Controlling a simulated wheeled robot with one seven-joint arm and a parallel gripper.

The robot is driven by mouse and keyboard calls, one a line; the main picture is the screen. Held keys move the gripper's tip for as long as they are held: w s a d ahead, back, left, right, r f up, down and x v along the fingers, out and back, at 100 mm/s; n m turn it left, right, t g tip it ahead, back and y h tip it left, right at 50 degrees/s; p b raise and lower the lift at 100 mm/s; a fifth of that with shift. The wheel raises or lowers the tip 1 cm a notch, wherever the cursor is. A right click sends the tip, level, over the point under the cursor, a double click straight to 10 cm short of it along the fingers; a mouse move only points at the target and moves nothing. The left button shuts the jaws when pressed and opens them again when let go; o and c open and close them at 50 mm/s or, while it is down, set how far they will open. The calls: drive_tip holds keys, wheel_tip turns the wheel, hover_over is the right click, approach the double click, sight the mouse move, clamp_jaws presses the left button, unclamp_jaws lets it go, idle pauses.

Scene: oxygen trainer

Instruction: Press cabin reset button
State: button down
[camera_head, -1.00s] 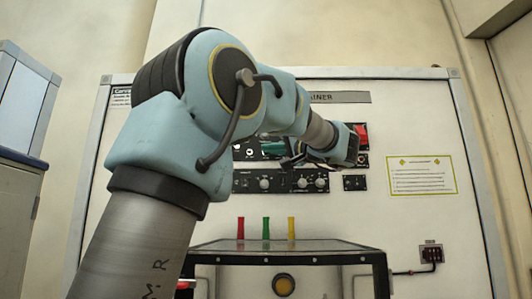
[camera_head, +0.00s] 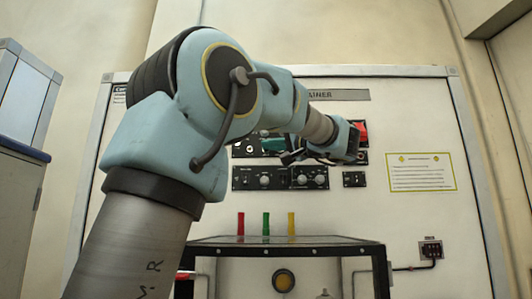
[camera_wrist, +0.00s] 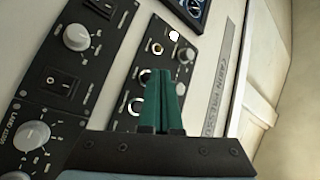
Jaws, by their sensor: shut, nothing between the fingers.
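My gripper (camera_wrist: 165,78) shows in the wrist view as two green fingers close together, shut and empty. The fingertips lie over a black control panel (camera_wrist: 178,40) that carries small round ringed fittings, a white round spot and a knob. I cannot tell whether the fingers touch it. No cabin reset label is readable, so I cannot tell which fitting is the cabin reset button; the fingers hide part of the panel.
More black panels with knobs and switches (camera_wrist: 72,50) lie left of the fingers. In the head view, red, green and yellow tubes (camera_head: 266,224) stand on a dark-framed box (camera_head: 205,246) below. A red part (camera_head: 361,132) shows beside my wrist.

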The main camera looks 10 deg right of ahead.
drive_tip(key=shift+s, duration=0.2)
drive_tip(key=s+b, duration=0.2)
drive_tip(key=s+a+b, duration=0.1)
drive_tip(key=s+b, duration=0.1)
drive_tip(key=s, duration=0.1)
idle(0.5)
drive_tip(key=shift+a, duration=0.1)
idle(0.7)
